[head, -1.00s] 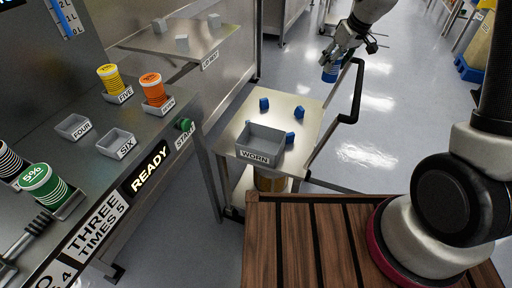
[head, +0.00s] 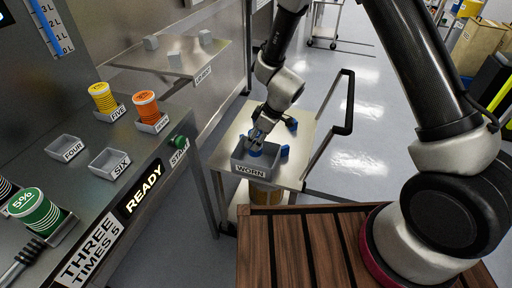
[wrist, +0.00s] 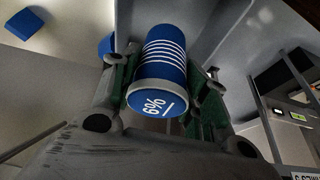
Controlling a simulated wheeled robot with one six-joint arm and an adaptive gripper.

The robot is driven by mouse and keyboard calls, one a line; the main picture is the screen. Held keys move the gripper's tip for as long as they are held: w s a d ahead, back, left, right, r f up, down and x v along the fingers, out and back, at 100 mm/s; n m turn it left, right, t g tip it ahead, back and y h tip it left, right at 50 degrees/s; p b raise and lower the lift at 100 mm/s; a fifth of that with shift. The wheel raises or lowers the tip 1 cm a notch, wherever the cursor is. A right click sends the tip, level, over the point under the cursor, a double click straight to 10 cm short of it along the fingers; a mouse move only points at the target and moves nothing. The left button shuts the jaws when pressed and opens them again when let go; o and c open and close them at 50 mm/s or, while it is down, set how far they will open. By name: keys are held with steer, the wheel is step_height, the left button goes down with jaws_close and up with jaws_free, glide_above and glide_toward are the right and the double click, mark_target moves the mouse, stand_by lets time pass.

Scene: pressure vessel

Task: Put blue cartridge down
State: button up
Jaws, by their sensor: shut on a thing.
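In the head view my gripper (head: 261,138) points down over the grey tray labelled WORN (head: 239,162), with the blue cartridge (head: 255,152) low at the tray's opening. I cannot tell whether the cartridge touches the tray floor.
Blue blocks (head: 291,125) lie on the cart top (head: 225,146) beside the tray. Left, the bench holds yellow (head: 102,97), orange (head: 147,107) and green (head: 37,211) cartridges, plus empty trays FOUR (head: 64,147) and SIX (head: 109,162). A black cart handle (head: 348,105) stands to the right.

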steer(key=shift+f, duration=1.75)
steer(key=shift+d+f, duration=0.1)
steer(key=shift+f, duration=0.5)
steer(key=o, duration=1.2)
